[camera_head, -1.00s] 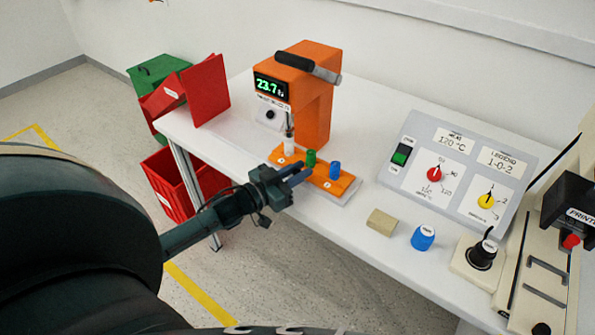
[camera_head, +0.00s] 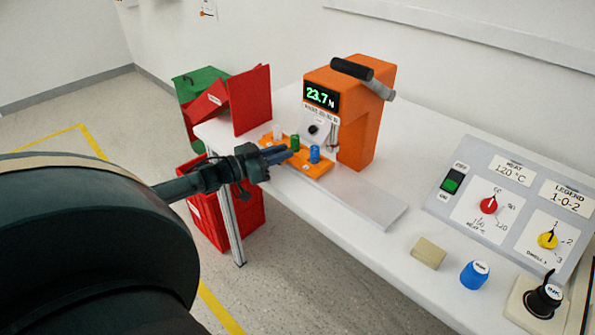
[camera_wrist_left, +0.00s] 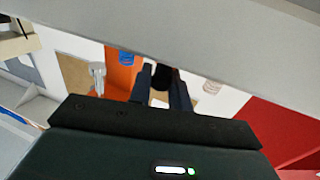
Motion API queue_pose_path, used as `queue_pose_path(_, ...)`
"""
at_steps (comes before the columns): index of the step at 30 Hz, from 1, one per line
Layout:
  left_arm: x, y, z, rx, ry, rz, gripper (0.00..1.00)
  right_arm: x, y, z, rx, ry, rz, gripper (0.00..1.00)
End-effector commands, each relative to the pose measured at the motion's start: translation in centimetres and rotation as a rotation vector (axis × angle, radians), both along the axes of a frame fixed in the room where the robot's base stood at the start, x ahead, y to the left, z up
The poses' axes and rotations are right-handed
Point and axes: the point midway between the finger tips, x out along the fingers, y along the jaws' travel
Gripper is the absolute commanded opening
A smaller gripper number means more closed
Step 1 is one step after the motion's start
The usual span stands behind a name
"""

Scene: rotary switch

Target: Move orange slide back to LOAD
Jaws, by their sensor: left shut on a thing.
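The orange slide (camera_head: 309,165) lies at the left end of a grey rail (camera_head: 365,199) on the white table. A white peg (camera_head: 277,132), a green peg (camera_head: 295,143) and a blue peg (camera_head: 314,154) stand on it. My left gripper (camera_head: 282,155) is at the slide's front edge, shut on it. In the left wrist view a dark round part (camera_wrist_left: 163,79) shows between the fingers, with the slide's orange surface (camera_wrist_left: 122,77) beside them. The exact grip is hidden. No LOAD mark is readable. My right gripper is not in view.
The orange press (camera_head: 361,135), reading 23.7, stands behind the rail. The rail's right part is bare.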

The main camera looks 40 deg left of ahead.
Motion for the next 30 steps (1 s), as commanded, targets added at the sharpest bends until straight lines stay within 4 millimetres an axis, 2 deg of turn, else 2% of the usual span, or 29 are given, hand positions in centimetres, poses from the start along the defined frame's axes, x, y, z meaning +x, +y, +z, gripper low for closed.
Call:
queue_pose_path(3, 0.2, 1.8, -0.2, 0.003, -0.002, 0.002, 0.0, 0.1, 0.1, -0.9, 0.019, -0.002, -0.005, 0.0)
queue_pose_path(9, 0.3, 3.3, -0.1, 0.001, -0.001, 0.001, 0.0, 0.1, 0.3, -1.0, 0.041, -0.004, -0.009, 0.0)
queue_pose_path(22, 0.3, 3.9, 0.1, 0.001, 0.0, 0.008, 0.0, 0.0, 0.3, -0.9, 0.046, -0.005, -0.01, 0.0)
queue_pose_path(23, 0.3, 4.0, 0.1, 0.001, 0.0, 0.008, 0.2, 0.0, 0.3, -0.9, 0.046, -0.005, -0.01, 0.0)
queue_pose_path(30, 0.3, 3.8, 0.1, 0.001, 0.0, 0.006, 0.39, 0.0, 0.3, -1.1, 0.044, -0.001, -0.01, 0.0)
